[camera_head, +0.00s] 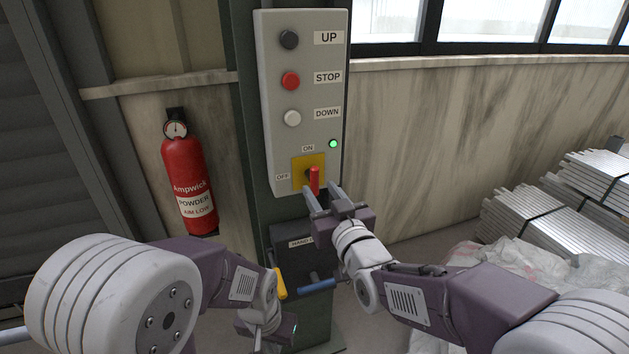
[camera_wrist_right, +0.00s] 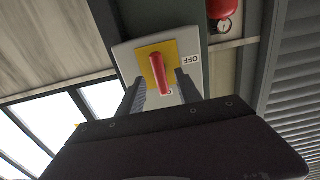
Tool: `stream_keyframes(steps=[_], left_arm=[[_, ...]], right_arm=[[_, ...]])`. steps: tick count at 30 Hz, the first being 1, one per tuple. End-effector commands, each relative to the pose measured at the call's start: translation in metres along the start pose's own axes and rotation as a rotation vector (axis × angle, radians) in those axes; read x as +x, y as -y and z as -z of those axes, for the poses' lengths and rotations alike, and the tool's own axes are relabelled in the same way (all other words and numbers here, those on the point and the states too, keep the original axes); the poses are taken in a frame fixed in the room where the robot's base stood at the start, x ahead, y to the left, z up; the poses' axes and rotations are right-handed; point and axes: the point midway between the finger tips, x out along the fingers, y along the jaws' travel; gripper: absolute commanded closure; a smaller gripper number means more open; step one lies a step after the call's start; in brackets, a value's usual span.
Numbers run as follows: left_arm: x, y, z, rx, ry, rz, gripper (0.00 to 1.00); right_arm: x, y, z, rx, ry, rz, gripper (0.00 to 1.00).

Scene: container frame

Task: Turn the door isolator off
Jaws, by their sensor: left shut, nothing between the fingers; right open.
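The door isolator is a red handle (camera_head: 314,180) on a yellow plate (camera_head: 301,164) low on the grey control box (camera_head: 266,100). ON is printed above the plate and OFF to its left. The handle stands roughly upright, in line with ON. My right gripper (camera_head: 321,191) is open, its fingertips close to the handle. In the right wrist view the red handle (camera_wrist_right: 160,75) shows between the two open fingers (camera_wrist_right: 160,92); contact cannot be told. My left gripper (camera_head: 262,335) is low, shut and empty, away from the box; its fingertips are hard to make out.
The box also has UP, STOP and DOWN buttons (camera_head: 290,81) and a lit green lamp (camera_head: 333,143). A red fire extinguisher (camera_head: 188,180) hangs on the left. A dark box (camera_head: 290,240) with a blue and a yellow handle sits below. Metal bars (camera_head: 560,220) are stacked right.

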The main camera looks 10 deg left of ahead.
Motion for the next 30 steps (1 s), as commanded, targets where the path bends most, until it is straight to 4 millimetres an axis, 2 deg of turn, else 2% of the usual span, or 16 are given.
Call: stream_keyframes(steps=[3, 9, 18, 22, 23, 30], left_arm=[[-0.004, 0.0, 0.0, 0.0, 0.0, 0.0, 1.0], [-0.005, 0.0, 0.001, 0.0, 0.0, 0.0, 1.0], [-0.005, 0.0, 0.001, 0.0, 0.0, 0.0, 1.0], [-0.005, 0.0, 0.001, 0.0, 0.0, 0.0, 1.0], [-0.005, 0.0, 0.001, 0.0, 0.0, 0.0, 1.0], [-0.004, 0.0, 0.0, 0.0, 0.0, 0.0, 1.0]], right_arm=[[0.026, 0.0, 0.0, 0.0, 0.001, 0.0, 0.59], [0.052, 0.0, 0.0, 0.0, 0.0, 0.0, 0.59], [0.056, 0.0, 0.0, 0.0, 0.0, 0.0, 0.59], [0.055, 0.0, 0.0, 0.0, 0.0, 0.0, 0.95], [0.055, 0.0, 0.0, 0.0, 0.0, 0.0, 1.0], [0.055, 0.0, -0.001, 0.008, 0.0, 0.0, 1.0]])
